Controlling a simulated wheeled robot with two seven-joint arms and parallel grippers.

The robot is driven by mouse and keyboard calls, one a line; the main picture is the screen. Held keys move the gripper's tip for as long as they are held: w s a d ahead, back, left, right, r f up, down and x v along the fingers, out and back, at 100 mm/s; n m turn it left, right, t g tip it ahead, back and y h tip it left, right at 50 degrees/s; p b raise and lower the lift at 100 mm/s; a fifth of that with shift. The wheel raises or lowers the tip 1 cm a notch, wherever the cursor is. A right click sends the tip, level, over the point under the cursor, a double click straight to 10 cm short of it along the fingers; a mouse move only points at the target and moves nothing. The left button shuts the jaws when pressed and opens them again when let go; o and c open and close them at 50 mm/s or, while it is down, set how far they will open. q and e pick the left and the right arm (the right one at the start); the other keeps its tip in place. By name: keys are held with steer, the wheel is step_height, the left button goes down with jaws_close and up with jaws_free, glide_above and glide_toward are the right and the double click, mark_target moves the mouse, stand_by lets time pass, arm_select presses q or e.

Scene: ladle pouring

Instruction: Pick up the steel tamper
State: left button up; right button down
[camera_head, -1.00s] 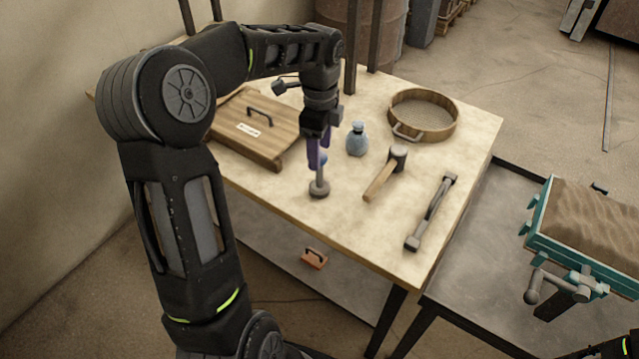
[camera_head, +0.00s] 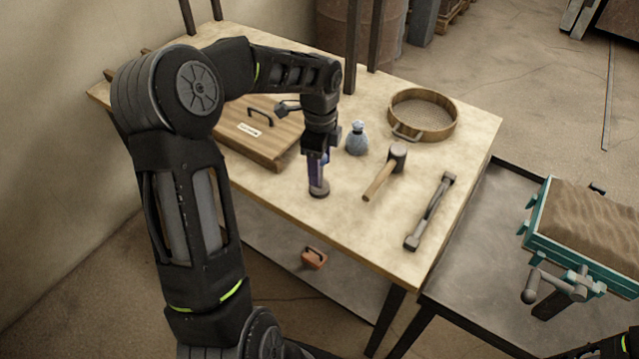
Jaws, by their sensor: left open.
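The steel tamper (camera_head: 319,192) stands upright on the wooden table near its front edge, its round grey foot on the tabletop. My left gripper (camera_head: 318,178) points straight down over it. Its purple fingers are open and low, beside the tamper's shaft, just above the foot. The fingers hide most of the shaft and the top. I cannot tell whether they touch it. My right gripper is not in view.
A mallet (camera_head: 385,172), a long steel tool (camera_head: 430,212), a blue-grey bag (camera_head: 357,139) and a round sieve (camera_head: 453,128) lie to the right. A wooden board with a handle (camera_head: 245,140) is at left. A teal sand box (camera_head: 575,255) stands at far right.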

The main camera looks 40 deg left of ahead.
arm_select(q)
jaws_close()
stand_by(0.5)
